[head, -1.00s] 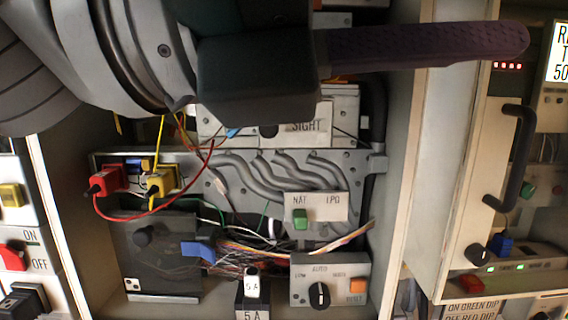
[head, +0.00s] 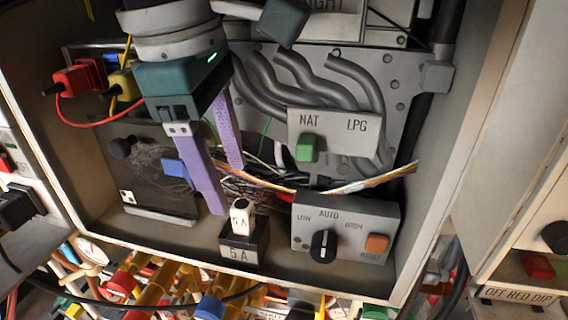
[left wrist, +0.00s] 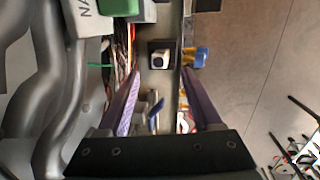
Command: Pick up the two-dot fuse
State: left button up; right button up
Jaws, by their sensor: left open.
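A small white fuse (head: 242,218) with an amp label stands upright in a black holder (head: 243,247) on the cabinet's floor edge. In the left wrist view the white fuse (left wrist: 160,56) shows end-on with a dark mark; I cannot count its dots. My left gripper (head: 227,188) reaches down into the cabinet, its two purple fingers apart and empty. Its fingertips are just above and left of the fuse in the head view. In the left wrist view the fuse lies beyond and between the fingertips (left wrist: 161,72). My right gripper is not in view.
A control box with a black knob (head: 323,246) and orange reset button (head: 376,243) stands right of the fuse. Behind are a loose wire bundle (head: 265,183) and a panel with a green switch (head: 306,147). A dark box with a blue tab (head: 175,171) is left.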

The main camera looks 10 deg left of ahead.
aim_at(241, 205)
pick_arm(q)
jog(key=f, duration=0.1)
jog(key=f+p, duration=0.2)
jog(key=shift+w+d+f, duration=0.2)
jog(key=shift+w+d, duration=0.05)
jog(key=shift+d, duration=0.15)
jog(key=shift+w+f+p, duration=0.1)
jog(key=shift+f+p, duration=0.2)
jog(key=shift+f, duration=0.25)
grip_shut()
